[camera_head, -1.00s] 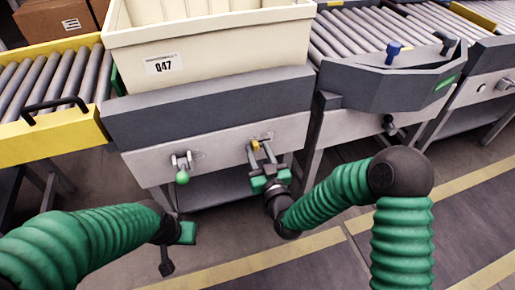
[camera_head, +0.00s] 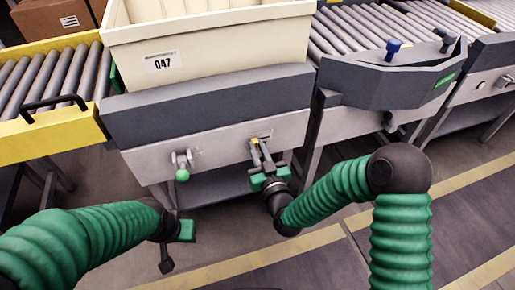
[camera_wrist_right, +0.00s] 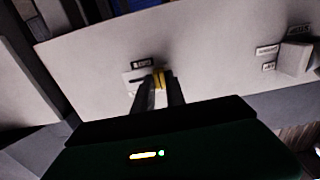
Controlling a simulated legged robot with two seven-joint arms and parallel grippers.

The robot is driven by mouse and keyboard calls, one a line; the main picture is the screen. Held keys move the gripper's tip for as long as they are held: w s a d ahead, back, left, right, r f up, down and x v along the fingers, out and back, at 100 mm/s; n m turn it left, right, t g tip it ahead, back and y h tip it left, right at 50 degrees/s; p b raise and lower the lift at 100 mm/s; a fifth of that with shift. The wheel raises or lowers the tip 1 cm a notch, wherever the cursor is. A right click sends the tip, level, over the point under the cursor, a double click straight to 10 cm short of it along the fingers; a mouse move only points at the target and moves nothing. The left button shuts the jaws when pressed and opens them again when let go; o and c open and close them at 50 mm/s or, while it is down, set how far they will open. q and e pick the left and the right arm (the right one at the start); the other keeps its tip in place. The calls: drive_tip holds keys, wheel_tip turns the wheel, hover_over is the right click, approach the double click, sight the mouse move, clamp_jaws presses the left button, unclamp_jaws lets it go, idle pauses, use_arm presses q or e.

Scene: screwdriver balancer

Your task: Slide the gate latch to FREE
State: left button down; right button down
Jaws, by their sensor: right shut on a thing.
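The gate latch shows as a small yellow knob (camera_head: 254,142) on the pale front panel under the cream tote. It also shows in the right wrist view (camera_wrist_right: 162,79), in front of a small slotted plate (camera_wrist_right: 133,76). My right gripper (camera_head: 258,147) has its two dark fingers shut on the yellow knob. The fingers hide part of the knob and slot. A small dark label (camera_wrist_right: 141,63) sits beside the plate, too blurred to read surely. My left gripper (camera_head: 178,245) hangs low at the left, away from the panel; its fingers are not clear.
A lever with a green ball (camera_head: 182,175) sits on the panel left of the latch. Roller conveyors (camera_head: 360,30) lie to the right, and a yellow-edged one (camera_head: 45,140) to the left. Floor in front is clear.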

sight(269, 136)
idle(0.6)
drive_tip(key=d, duration=0.1)
drive_tip(key=w+d, duration=0.1)
drive_tip(key=d, duration=0.2)
drive_tip(key=shift+w+d, duration=0.3)
drive_tip(key=shift+d, duration=0.1)
drive_tip(key=c, duration=1.4)
unclamp_jaws()
drive_tip(key=shift+o, duration=0.2)
drive_tip(key=shift+s, duration=0.1)
